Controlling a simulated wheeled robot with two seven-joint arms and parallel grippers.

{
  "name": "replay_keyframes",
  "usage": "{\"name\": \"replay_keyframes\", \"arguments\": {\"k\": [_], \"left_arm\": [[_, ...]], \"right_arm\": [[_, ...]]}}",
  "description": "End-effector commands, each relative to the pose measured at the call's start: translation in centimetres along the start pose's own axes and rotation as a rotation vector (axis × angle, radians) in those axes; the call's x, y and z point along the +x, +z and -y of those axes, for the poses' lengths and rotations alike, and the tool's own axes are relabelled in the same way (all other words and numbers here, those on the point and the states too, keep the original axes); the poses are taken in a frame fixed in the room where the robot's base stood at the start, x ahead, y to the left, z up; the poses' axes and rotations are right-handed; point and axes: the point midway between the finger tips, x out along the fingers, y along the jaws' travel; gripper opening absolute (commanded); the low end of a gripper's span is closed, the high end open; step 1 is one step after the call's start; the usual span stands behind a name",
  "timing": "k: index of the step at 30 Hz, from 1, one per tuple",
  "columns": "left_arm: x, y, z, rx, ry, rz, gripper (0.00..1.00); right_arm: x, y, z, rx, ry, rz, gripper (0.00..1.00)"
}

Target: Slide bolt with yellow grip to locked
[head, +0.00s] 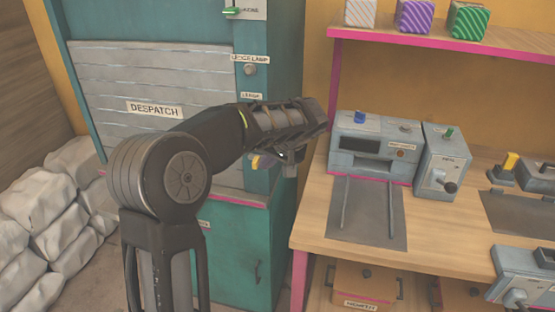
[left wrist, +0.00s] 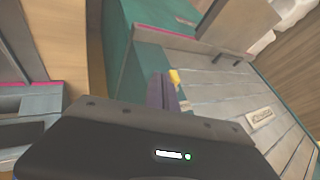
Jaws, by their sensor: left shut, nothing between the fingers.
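The bolt's yellow grip (head: 257,162) shows as a small patch under my left wrist, in front of the teal cabinet's frame. It also shows in the left wrist view as a yellow block (left wrist: 174,77), right beside my fingertips. My left gripper (head: 284,158) is shut and empty, partly hidden by its own wrist in the head view. In the left wrist view its closed dark fingers (left wrist: 162,92) lie close to the grip. I cannot tell whether they touch it. The bolt's bar and its locked end are hidden. My right gripper is not in view.
The despatch shutter (head: 140,85) is down in the teal cabinet. A workbench (head: 310,225) with grey devices stands to the right, one with another yellow handle (head: 511,161). A shelf (head: 440,40) holds coloured blocks. Pale sacks (head: 45,200) are piled at left.

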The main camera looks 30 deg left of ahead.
Motion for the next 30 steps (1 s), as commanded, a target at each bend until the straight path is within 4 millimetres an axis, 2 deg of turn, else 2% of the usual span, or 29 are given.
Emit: {"name": "replay_keyframes", "arguments": {"k": [11, 14, 18, 21, 30], "left_arm": [[0.2, 0.0, 0.2, 0.001, 0.0, -0.001, 0.0], [0.7, 0.1, 0.9, -0.002, -0.001, 0.0, 0.0], [1.8, 0.1, 2.9, -0.004, -0.002, 0.0, 0.0], [2.1, 0.1, 3.7, -0.001, 0.0, -0.001, 0.0], [2.1, 0.0, 3.9, 0.0, -0.003, 0.0, 0.0]], "right_arm": [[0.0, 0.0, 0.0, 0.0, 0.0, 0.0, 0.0], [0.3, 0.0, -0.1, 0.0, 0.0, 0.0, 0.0], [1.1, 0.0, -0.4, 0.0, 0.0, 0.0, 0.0], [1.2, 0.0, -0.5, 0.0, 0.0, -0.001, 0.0], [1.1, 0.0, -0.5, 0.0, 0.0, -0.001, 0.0]]}}
